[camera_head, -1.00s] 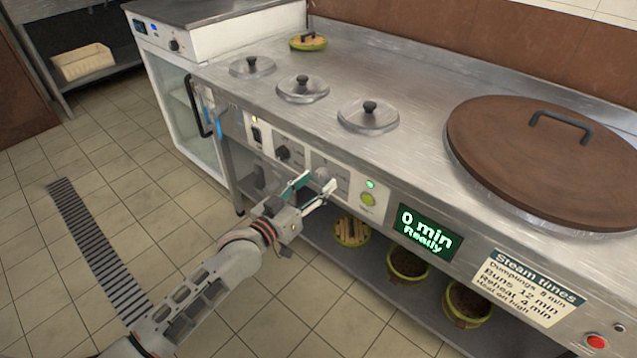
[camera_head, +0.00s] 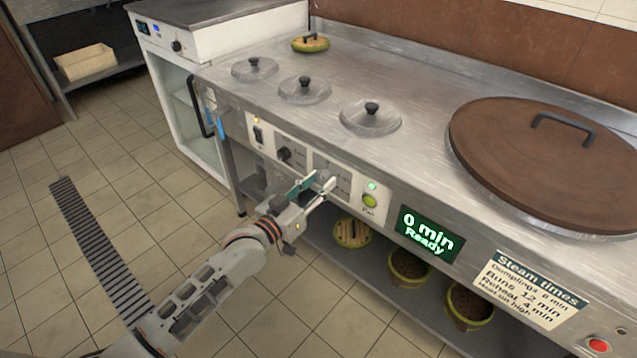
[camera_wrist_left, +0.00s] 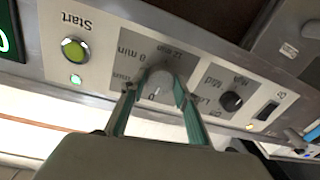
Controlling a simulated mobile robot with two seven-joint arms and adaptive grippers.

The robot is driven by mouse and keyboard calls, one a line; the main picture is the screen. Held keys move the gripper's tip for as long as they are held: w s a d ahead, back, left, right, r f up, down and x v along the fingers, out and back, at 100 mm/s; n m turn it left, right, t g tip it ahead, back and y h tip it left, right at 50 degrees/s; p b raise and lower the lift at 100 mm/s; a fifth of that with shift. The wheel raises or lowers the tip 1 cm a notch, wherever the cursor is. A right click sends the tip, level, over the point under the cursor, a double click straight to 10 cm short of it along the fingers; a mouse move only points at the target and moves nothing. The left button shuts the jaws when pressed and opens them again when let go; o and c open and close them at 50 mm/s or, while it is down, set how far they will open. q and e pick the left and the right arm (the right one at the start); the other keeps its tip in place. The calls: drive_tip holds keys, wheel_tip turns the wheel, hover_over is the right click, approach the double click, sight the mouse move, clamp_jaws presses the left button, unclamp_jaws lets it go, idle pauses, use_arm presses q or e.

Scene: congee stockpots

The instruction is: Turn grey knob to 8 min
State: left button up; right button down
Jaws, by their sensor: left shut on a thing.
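The grey knob (camera_wrist_left: 160,84) sits on the front panel, on a plate with minute marks. In the head view the fingers partly hide the knob. The display (camera_head: 427,232) reads "0 min Ready". My right gripper is not in view.
A black knob (camera_head: 285,154) and a switch (camera_head: 258,135) lie left of the grey knob; a green Start button (camera_head: 369,201) lies right. The steam times card (camera_head: 532,288) lists dumplings 8 min. Steamer baskets (camera_head: 409,268) stand on the shelf below.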

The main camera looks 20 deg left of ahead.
use_arm(q)
drive_tip(key=shift+r+m+p, duration=0.15)
drive_tip(key=shift+m+p, duration=0.2)
drive_tip(key=shift+m, duration=0.75)
drive_tip(key=shift+m+p, duration=0.3)
drive_tip(key=shift+m, duration=1.5)
drive_tip(key=m, duration=0.1)
drive_tip(key=m+p, duration=0.1)
drive_tip(key=m, duration=0.1)
drive_tip(key=shift+f+m, duration=0.2)
drive_tip(key=shift+m, duration=0.1)
drive_tip(key=m, duration=0.4)
drive_tip(key=shift+a+f+h, duration=0.1)
drive_tip(key=shift+h, duration=0.3)
drive_tip(key=m, duration=0.2)
drive_tip(key=shift+m, duration=0.4)
drive_tip(key=m, duration=0.3)
drive_tip(key=shift+h+b, duration=0.3)
drive_tip(key=m, duration=0.3)
drive_tip(key=shift+a, duration=0.1)
drive_tip(key=shift+w+m+h+b, duration=0.1)
drive_tip(key=shift+m+h+b, duration=0.25)
drive_tip(key=shift+m, duration=0.85)
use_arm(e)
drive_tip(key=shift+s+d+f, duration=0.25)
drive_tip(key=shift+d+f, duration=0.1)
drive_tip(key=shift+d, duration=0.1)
